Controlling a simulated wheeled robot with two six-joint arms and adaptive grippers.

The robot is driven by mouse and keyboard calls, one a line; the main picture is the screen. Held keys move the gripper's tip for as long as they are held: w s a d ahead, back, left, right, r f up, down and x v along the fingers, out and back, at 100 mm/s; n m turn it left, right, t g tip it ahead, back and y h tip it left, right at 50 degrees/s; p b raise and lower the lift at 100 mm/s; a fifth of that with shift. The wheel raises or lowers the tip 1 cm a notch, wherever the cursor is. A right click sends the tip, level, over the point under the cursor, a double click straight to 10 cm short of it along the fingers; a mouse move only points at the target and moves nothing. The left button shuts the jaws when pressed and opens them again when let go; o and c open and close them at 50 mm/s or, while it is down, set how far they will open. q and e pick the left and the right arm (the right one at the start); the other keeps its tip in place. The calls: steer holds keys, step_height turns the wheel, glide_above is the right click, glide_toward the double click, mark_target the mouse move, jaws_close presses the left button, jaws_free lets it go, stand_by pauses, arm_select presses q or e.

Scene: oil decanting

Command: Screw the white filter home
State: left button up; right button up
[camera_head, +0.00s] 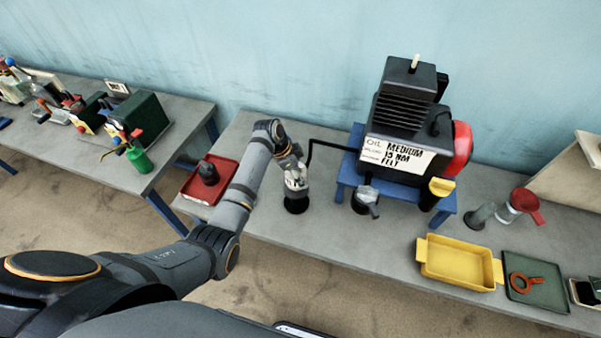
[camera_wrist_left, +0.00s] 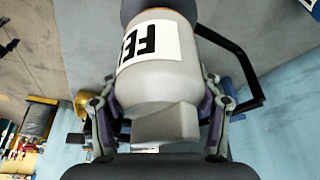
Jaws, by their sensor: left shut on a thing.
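The white filter (camera_wrist_left: 158,85) is a pale canister with a label whose visible letters read "FE". In the left wrist view it fills the middle, between the two fingers of my left gripper (camera_wrist_left: 160,100), which is shut on it. In the head view my left gripper (camera_head: 296,178) holds the filter (camera_head: 295,187) above the bench, at a round black part (camera_head: 296,205). The filter's dark end (camera_wrist_left: 158,8) is cut off at the top of the wrist view, so I cannot tell how its thread sits. My right gripper is not in view.
A black machine (camera_head: 405,120) labelled "OIL MEDIUM" stands on a blue stand (camera_head: 347,180); a black pipe (camera_head: 325,145) runs from it toward the filter. A red tray (camera_head: 190,188) lies left. A yellow tray (camera_head: 458,265), a green tray (camera_head: 525,295) and a red funnel (camera_head: 527,203) stand right.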

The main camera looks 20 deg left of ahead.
arm_select(q)
steer(key=shift+f+b, duration=0.6)
steer(key=shift+f, duration=0.5)
